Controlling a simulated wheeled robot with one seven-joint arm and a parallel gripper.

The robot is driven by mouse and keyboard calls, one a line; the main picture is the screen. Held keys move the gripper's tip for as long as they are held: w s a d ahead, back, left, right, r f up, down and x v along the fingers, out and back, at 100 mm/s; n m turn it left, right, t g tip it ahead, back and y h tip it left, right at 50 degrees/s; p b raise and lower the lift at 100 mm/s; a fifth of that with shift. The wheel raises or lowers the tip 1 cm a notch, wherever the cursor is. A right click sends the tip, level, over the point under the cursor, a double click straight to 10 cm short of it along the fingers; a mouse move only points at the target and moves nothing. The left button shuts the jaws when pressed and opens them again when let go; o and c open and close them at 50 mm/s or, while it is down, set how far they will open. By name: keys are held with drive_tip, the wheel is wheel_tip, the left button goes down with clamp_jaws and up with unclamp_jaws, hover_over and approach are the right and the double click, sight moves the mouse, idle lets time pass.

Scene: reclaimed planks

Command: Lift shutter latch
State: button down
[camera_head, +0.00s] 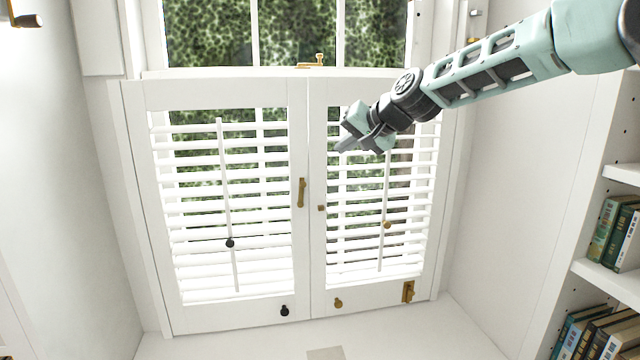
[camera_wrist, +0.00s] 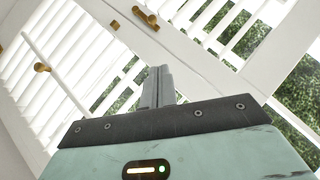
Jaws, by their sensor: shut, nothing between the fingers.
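A pair of white louvred shutters stands closed below the window, the left shutter (camera_head: 135,200) meeting the right shutter (camera_head: 318,250) at a centre seam. A brass latch bar (camera_head: 301,192) sits upright on the left shutter's inner stile, apart from a small brass stud (camera_head: 321,208) on the right shutter. The latch bar (camera_wrist: 145,17) and the stud (camera_wrist: 115,24) also show in the wrist view. My gripper (camera_head: 345,146) is shut and empty, in front of the right shutter's upper louvres, above and right of the latch. Its fingers (camera_wrist: 158,86) show together in the wrist view.
The tilt rods carry a black knob (camera_head: 230,243) and a brass knob (camera_head: 386,224). Along the bottom rails are a black knob (camera_head: 284,310), a brass knob (camera_head: 338,303) and a brass bolt (camera_head: 408,292). Bookshelves (camera_head: 600,270) stand at right.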

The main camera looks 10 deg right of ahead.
drive_tip(key=d+b, duration=0.1)
drive_tip(key=b, duration=0.2)
drive_tip(key=p, duration=0.4)
approach(304, 178)
drive_tip(key=w, duration=0.3)
drive_tip(key=shift+w+a+f, duration=0.1)
drive_tip(key=shift+w+f, duration=0.1)
drive_tip(key=shift+f, duration=0.1)
drive_tip(key=shift+s+a+f+p, duration=0.1)
drive_tip(key=shift+a+f+p, duration=0.45)
drive_tip(key=shift+a+f, duration=0.6)
drive_tip(key=shift+f, duration=0.45)
